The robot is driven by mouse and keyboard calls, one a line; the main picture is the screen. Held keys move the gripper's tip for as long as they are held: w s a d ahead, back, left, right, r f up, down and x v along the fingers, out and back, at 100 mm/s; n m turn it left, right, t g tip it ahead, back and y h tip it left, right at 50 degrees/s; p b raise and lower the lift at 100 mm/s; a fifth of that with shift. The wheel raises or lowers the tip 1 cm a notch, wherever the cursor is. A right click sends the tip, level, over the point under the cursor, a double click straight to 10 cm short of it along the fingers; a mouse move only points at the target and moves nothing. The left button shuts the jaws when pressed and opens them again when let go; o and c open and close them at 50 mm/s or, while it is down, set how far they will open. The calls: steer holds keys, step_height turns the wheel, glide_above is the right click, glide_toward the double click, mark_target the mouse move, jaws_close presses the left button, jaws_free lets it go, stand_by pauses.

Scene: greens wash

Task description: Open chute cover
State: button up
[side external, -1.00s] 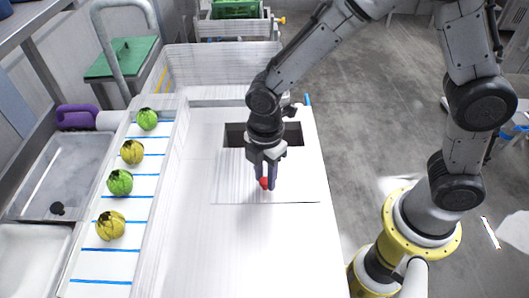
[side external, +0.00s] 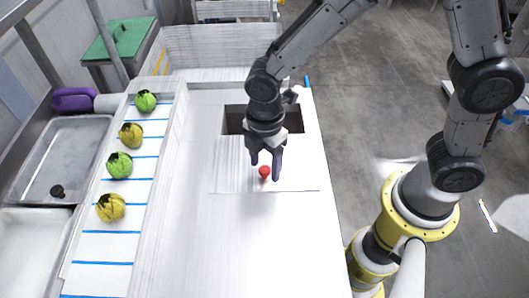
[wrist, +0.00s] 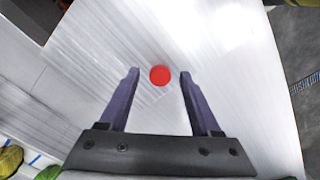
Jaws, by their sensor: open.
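The chute cover (side external: 232,178) is a flat pale panel on the white table. It lies in front of the dark rectangular chute opening (side external: 236,112), which is uncovered over its visible part. A red knob (side external: 265,173) stands on the cover; it also shows in the wrist view (wrist: 160,75). My gripper (side external: 265,155) is open just above the knob. In the wrist view my gripper's two fingers (wrist: 158,74) stand apart on either side of the knob, with gaps and no contact visible. My wrist hides part of the opening.
A sloped white lane with blue stripes (side external: 103,248) runs along the left and holds several green and yellow heads (side external: 119,165). Grey sinks (side external: 85,140) lie farther left. A raised panel (side external: 210,48) stands behind the table. The table's front is clear.

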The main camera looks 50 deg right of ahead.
step_height(320, 180, up, 14)
stand_by(0.5)
steer(key=shift+f, duration=0.1)
steer(key=s+d+r+m+t, duration=0.35)
steer(key=d+r, duration=0.35)
steer(key=d, duration=0.4)
steer(key=s+d+f+m+t, duration=0.2)
steer(key=s+d+f+m, duration=0.1)
steer(key=s+d+m, duration=0.4)
steer(key=s+m, duration=0.3)
steer(key=m, duration=0.4)
